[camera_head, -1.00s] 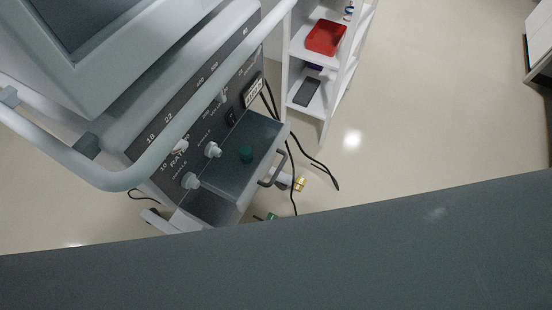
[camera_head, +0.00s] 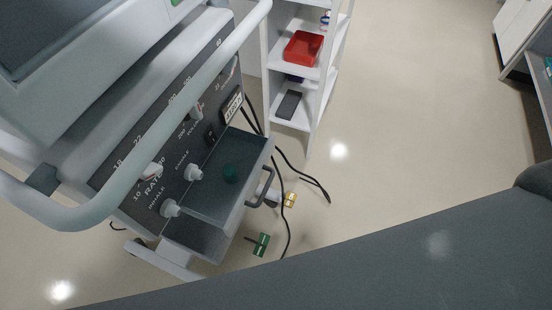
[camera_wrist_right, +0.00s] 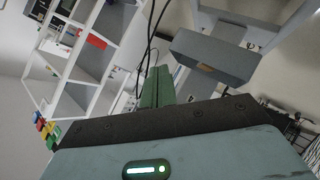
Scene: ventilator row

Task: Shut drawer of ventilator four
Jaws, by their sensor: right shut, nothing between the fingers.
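A grey ventilator (camera_head: 97,193) with a front rail and a panel of knobs stands at the left of the head view. Its drawer (camera_head: 222,203) is pulled out, with a dark handle (camera_head: 263,194) on its front. I see no number that identifies the ventilator. In the right wrist view my right gripper (camera_wrist_right: 158,72) is shut and empty, its green fingers together. A grey box-like part (camera_wrist_right: 216,54) shows beyond the fingers to the right, apart from them; I cannot tell if it is the drawer. My left gripper is not in view.
A white shelf unit (camera_head: 309,88) with a red tray (camera_head: 303,48) stands behind the ventilator. Black cables, a yellow connector (camera_head: 290,200) and a green connector (camera_head: 261,245) are near the drawer. Open floor (camera_head: 410,120) lies to the right.

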